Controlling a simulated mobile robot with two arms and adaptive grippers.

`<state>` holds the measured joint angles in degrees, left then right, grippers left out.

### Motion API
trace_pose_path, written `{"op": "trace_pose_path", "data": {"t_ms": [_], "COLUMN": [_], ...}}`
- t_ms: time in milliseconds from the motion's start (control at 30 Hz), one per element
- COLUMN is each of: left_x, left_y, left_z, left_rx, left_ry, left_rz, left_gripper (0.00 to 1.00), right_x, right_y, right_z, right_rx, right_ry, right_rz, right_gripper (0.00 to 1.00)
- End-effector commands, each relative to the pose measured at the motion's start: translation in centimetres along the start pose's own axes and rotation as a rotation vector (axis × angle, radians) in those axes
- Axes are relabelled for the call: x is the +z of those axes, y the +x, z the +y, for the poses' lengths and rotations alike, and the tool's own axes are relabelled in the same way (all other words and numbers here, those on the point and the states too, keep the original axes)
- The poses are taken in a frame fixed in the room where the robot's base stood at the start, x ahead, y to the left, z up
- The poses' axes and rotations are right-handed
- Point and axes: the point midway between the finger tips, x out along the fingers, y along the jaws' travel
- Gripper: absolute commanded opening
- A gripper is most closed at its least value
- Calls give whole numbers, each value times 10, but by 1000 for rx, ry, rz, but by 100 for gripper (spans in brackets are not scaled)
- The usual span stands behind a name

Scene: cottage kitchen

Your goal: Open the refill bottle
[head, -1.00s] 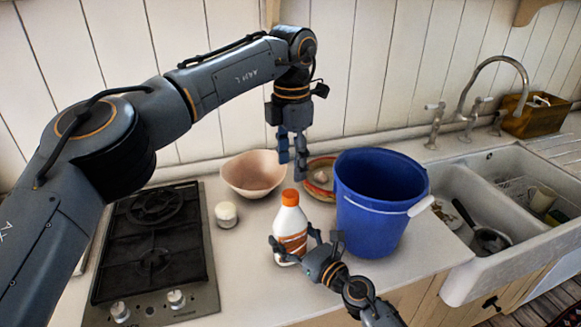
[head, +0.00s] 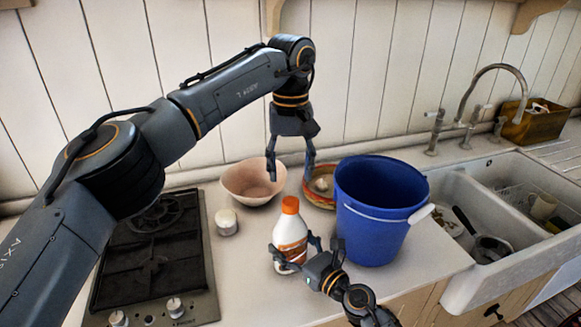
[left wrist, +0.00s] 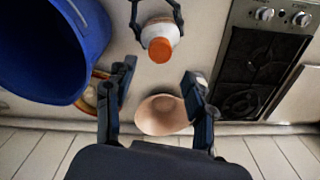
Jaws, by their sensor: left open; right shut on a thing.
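The refill bottle (head: 290,235) is white with an orange label and an orange cap (head: 290,205). It stands upright on the counter, left of the blue bucket, with its cap on. My right gripper (head: 292,254) is shut on the bottle's lower body. My left gripper (head: 290,178) is open and empty above and behind the bottle, fingers pointing down, apart from the cap. In the left wrist view, the orange cap (left wrist: 160,50) shows from above, beyond and between the open left fingers (left wrist: 160,88).
A blue bucket (head: 375,220) stands close to the bottle's right. A pinkish bowl (head: 245,190) and a patterned plate (head: 318,195) sit behind. A small white jar (head: 226,222) and a black gas hob (head: 150,265) are at left. A sink (head: 480,270) is at right.

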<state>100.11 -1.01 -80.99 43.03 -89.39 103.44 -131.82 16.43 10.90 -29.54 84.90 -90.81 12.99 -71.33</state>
Motion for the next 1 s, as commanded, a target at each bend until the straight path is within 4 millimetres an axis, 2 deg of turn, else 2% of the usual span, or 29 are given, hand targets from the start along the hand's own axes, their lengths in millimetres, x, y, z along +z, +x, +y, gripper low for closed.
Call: {"op": "trace_pose_path", "data": {"t_ms": [100, 267, 700, 1000], "left_x": [0, 0, 0, 0], "left_y": [0, 8, 70, 81], "left_z": [0, -1, -1, -1], "left_rx": [0, -1, 0, 0], "left_ry": [94, 137, 136, 135], "left_rz": [0, -1, -2, 1], "left_gripper": [54, 54, 54, 54], "right_x": [-2, -2, -2, -2], "right_y": [0, 0, 0, 0], "right_z": [0, 0, 1, 1], "right_rx": [1, 1, 1, 1], "right_ry": [2, 2, 2, 2], "right_rz": [3, 3, 3, 3], "right_gripper": [0, 0, 0, 0]}}
